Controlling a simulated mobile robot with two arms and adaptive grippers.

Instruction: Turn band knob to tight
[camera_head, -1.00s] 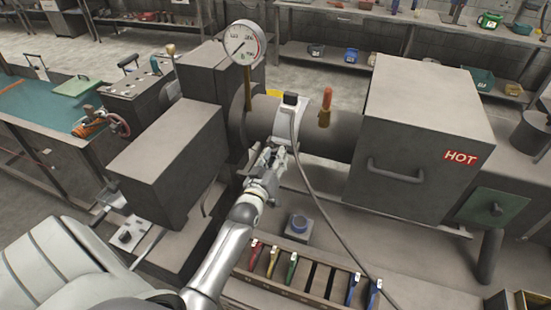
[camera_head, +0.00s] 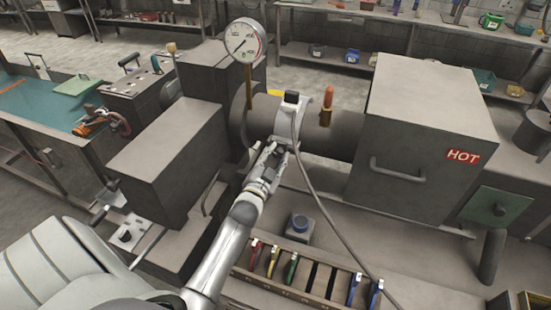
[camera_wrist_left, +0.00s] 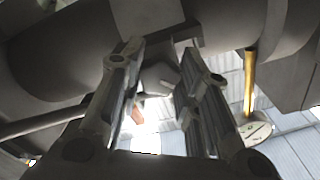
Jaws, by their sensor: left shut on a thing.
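A pale metal band (camera_head: 286,125) with a dark block on top wraps the grey horizontal tube (camera_head: 336,137). My left gripper (camera_head: 271,157) is at the front lower side of the band. The left wrist view shows its two fingers (camera_wrist_left: 158,85) on either side of a small grey knob-like piece (camera_wrist_left: 158,77) below the tube (camera_wrist_left: 60,55). The gripper is shut on this piece, which I take as the band knob. The fingers hide most of the knob in the head view, so its setting cannot be read. My right gripper is not in view.
A round gauge (camera_head: 244,42) stands on a brass stem left of the band. A grey cable (camera_head: 316,190) hangs from the band. A box marked HOT (camera_head: 420,115) stands at the right.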

